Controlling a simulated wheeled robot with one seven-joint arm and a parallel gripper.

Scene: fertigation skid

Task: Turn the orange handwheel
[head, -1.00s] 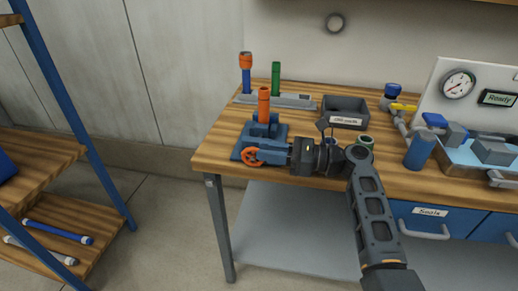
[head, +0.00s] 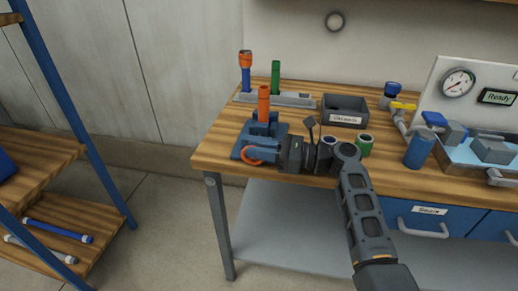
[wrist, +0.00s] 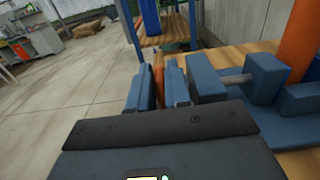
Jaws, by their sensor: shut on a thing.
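The orange handwheel (head: 247,156) is at the front of a blue clamp fixture (head: 281,128) near the left front of the bench. The fixture holds an upright orange tube (head: 264,104). My gripper (head: 261,150) is shut on the handwheel from the right, and its fingers hide part of the rim. In the wrist view, a strip of the orange handwheel (wrist: 158,78) shows between the two blue-grey fingers of my gripper (wrist: 158,88). The fixture's blue blocks and metal rod (wrist: 235,79) are just right of the fingers.
A rack (head: 302,101) with a blue-and-orange piece and a green tube stands behind. A grey labelled bin (head: 345,109), a green ring-shaped part (head: 364,146) and a gauge panel (head: 440,85) are to the right. A shelf (head: 45,160) stands left, across open floor.

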